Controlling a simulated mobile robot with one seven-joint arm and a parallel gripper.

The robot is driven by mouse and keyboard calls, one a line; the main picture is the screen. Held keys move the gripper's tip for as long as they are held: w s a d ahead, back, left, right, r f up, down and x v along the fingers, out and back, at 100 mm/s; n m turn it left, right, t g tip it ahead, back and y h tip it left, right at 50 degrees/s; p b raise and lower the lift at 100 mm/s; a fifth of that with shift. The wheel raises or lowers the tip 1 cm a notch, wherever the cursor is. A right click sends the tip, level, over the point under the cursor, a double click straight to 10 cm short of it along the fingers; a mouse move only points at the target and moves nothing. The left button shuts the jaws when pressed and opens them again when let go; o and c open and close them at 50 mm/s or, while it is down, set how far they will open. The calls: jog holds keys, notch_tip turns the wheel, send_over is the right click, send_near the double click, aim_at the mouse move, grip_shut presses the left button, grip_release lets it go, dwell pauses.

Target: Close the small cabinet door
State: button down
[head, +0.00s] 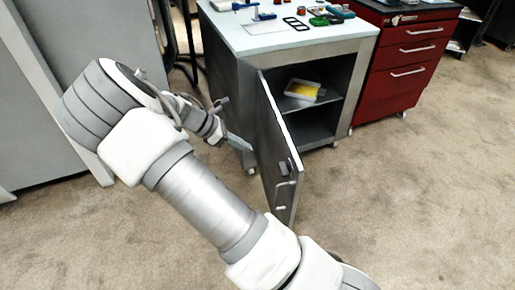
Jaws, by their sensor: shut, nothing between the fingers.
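The small grey cabinet (351,62) stands at the upper middle, with a pale top. Its door (272,140) is wide open, hinged on the cabinet's left front edge and swung out toward me. A handle (285,188) sits near the door's free edge, low in the picture. My gripper (248,147) is shut and empty, at the left side of the door, on the face with the handle. Its tip looks very near the door; I cannot tell if it touches. My arm hides part of the floor.
The cabinet's shelf holds a tray with yellow contents (303,90). Tools and small parts lie on the cabinet top (262,40). A red drawer cabinet (405,62) stands to the right. Grey panels (95,45) stand at the left. The carpet (420,200) at right is clear.

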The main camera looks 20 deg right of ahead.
aim_at(285, 159)
jog(key=shift+s+d+r+b+x, duration=0.1)
jog(key=shift+d+r+b+x, duration=0.4)
jog(key=shift+x, duration=1.5)
jog(key=shift+s+d+r+b+x, duration=0.15)
jog(key=shift+b+x, duration=0.6)
jog(key=shift+x, duration=1.2)
jog(key=shift+d+r+b+x, duration=0.35)
jog(key=shift+b+x, duration=0.3)
jog(key=shift+x, duration=1.35)
